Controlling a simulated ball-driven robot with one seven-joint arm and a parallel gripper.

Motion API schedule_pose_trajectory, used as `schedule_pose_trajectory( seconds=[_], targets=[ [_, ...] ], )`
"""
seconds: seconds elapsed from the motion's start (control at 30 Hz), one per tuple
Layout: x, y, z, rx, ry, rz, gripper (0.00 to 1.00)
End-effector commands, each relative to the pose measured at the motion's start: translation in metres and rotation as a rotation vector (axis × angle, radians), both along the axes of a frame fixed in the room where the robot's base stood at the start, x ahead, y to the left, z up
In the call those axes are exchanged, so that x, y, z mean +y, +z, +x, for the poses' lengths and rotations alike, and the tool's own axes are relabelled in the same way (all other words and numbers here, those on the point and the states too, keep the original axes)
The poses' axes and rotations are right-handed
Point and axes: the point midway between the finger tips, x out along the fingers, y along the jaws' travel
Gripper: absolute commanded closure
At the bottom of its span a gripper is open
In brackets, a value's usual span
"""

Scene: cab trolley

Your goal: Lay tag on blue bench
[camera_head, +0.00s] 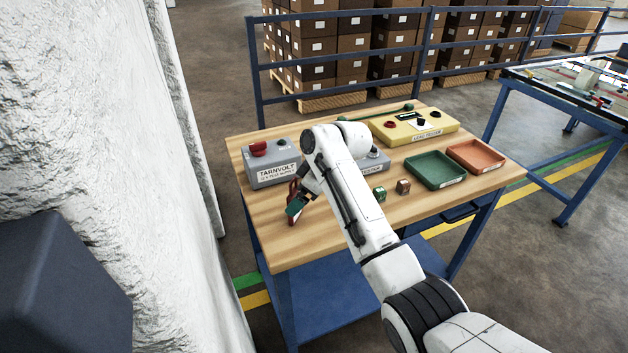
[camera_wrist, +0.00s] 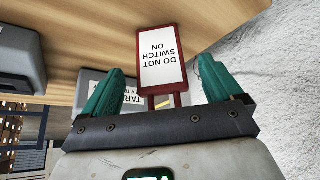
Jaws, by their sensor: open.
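The tag (camera_wrist: 163,62) is red-framed with a white "DO NOT SWITCH ON" panel, reading upside down in the wrist view. My gripper (camera_wrist: 160,80) is open, with one green finger on each side of the tag and visible gaps between. In the head view my gripper (camera_head: 296,207) is low over the left part of the wooden-topped bench (camera_head: 310,247), which has a blue frame and blue lower shelf. The tag is close to the front of the grey TARNVOLT box (camera_head: 271,168); whether it touches the box or bench is unclear. Another blue-framed bench (camera_head: 508,108) stands at right.
On the wooden top are a yellow lead tester (camera_head: 415,127), a green tray (camera_head: 435,169), an orange tray (camera_head: 476,156), and small green (camera_head: 379,193) and brown (camera_head: 403,186) cubes. My arm hides part of a second grey tester. The front left top is bare.

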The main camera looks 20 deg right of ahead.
Motion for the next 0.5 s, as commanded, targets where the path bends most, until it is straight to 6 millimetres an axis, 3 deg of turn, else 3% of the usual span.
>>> schedule_pose_trajectory(
  seconds=[0.3, 0.5],
  targets=[
    [-0.024, 0.057, -0.023, -0.004, -0.001, 0.000, 0.07],
    [-0.033, 0.079, -0.032, 0.000, -0.001, 0.000, 0.07]
  ],
)
